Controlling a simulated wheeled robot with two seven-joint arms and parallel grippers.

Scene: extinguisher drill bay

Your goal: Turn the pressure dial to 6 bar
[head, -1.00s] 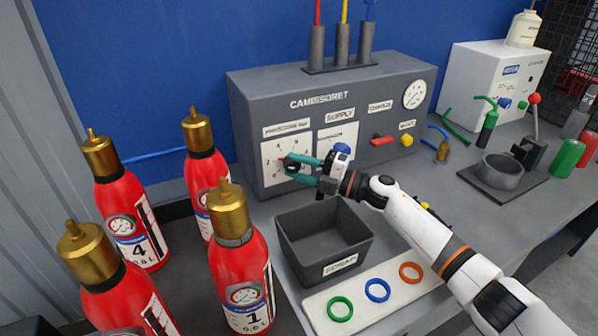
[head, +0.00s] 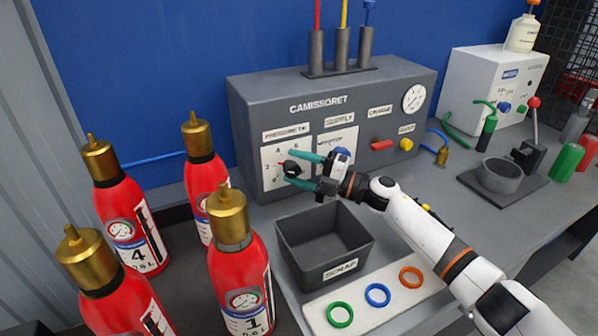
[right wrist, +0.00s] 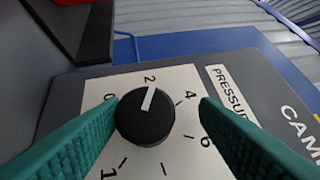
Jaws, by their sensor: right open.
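The pressure dial is a black round knob (right wrist: 145,120) with a white pointer line, on a white numbered plate (right wrist: 185,160). In the right wrist view the pointer is at the 2; the 4 and 6 lie further round, towards my right-hand finger. In the head view the knob (head: 292,169) sits at the left of the grey supply panel (head: 245,110). My right gripper (head: 296,170) is open, its teal fingers on either side of the knob. One finger is close to the knob's edge; I cannot tell if it touches. The other is clearly apart. My left gripper is out of view.
Coloured rings lie on a white board (head: 322,306). Several red extinguishers (head: 240,270) stand at the left. A blue knob, red handle (head: 382,144) and yellow button (head: 406,144) are right of the dial.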

